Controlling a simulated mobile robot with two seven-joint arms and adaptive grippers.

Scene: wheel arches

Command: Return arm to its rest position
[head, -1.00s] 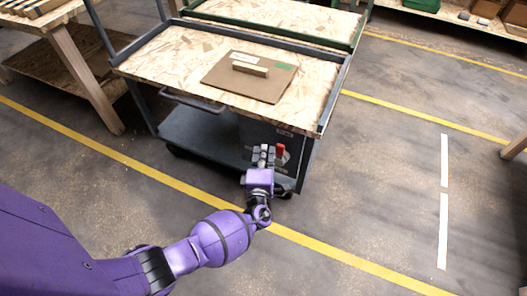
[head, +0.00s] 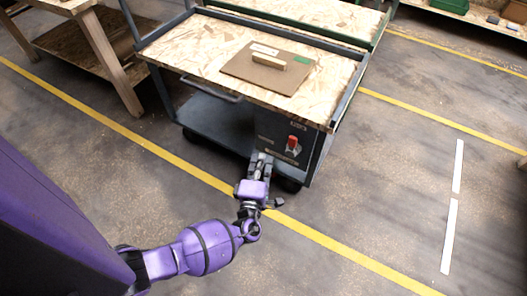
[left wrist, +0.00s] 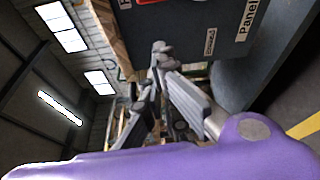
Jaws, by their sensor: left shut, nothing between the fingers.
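My left arm comes in from the left in the head view. Its gripper (head: 261,163) is shut and empty, low in front of the cart's dark end panel (head: 282,143). The gripper also shows in the left wrist view (left wrist: 158,52), with the panel (left wrist: 190,35) close beyond it. My right gripper is not in view.
The cart's wood-chip top (head: 205,50) carries a brown board (head: 245,72) with a small wooden block (head: 269,62). A wooden table (head: 105,62) stands at the left. A yellow floor line (head: 330,243) passes beneath my arm. Open floor (head: 385,170) lies to the right.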

